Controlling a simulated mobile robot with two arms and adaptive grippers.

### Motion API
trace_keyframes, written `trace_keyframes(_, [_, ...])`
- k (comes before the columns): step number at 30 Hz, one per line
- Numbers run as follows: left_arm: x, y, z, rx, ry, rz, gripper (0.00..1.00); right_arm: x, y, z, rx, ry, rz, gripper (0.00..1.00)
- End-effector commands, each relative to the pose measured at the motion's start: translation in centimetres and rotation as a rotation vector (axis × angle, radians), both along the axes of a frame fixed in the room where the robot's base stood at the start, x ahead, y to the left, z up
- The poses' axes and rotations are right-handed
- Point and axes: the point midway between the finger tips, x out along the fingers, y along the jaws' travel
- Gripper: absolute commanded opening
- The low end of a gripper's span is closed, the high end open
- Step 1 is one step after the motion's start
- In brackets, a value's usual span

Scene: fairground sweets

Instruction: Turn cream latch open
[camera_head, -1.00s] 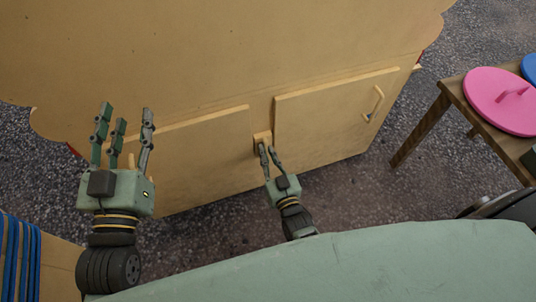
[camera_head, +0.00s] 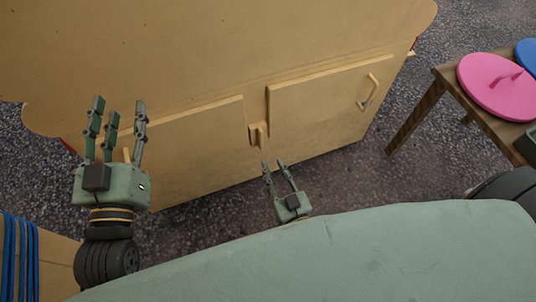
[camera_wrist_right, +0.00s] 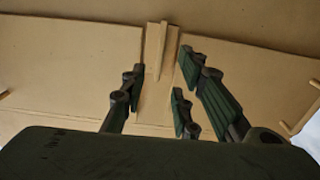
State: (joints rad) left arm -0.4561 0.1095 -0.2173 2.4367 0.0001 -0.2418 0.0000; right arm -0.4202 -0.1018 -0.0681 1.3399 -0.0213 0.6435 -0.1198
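The cream latch (camera_head: 257,134) sits on the front of the cream cabinet, between its two doors. In the right wrist view, the latch (camera_wrist_right: 162,48) is a narrow bar running up and down the picture on a small plate. My right gripper (camera_head: 273,165) is open and empty, just in front of and below the latch, apart from it. Its fingers (camera_wrist_right: 158,88) show spread in the wrist view, with the latch beyond them. My left gripper (camera_head: 117,108) is open and empty in front of the left door (camera_head: 195,145).
The right door (camera_head: 325,112) has a pale handle (camera_head: 368,92) and looks closed. A wooden table (camera_head: 436,88) with a pink lid (camera_head: 498,86) and a blue lid (camera_head: 528,54) stands at right. Blue-striped material (camera_head: 20,260) is at lower left. Dark floor lies before the cabinet.

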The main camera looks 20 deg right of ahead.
Motion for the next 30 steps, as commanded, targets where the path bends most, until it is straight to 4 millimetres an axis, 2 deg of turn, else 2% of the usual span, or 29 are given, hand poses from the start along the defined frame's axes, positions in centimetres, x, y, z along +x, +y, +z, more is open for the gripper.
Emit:
trace_keyframes(3, [0.0,0.0,0.0,0.000,0.000,0.000,0.40,-1.8,-0.1,-0.1,0.000,0.002,0.001,0.28])
trace_keyframes(9, [0.0,0.0,0.0,0.000,-0.001,0.000,0.40,-2.8,-0.1,0.0,0.000,-0.001,0.001,0.28])
trace_keyframes(26, [0.0,0.0,0.0,0.000,-0.001,0.000,0.40,-2.7,-0.1,0.1,0.000,-0.002,0.001,0.28])
trace_keyframes(29, [0.0,0.0,0.0,0.000,0.000,0.000,0.40,-1.9,-0.2,1.3,-0.001,-0.012,0.007,0.28])
trace_keyframes(30, [0.0,0.0,0.0,0.000,0.000,0.000,0.40,-1.2,-0.2,2.2,0.000,-0.020,0.012,0.28])
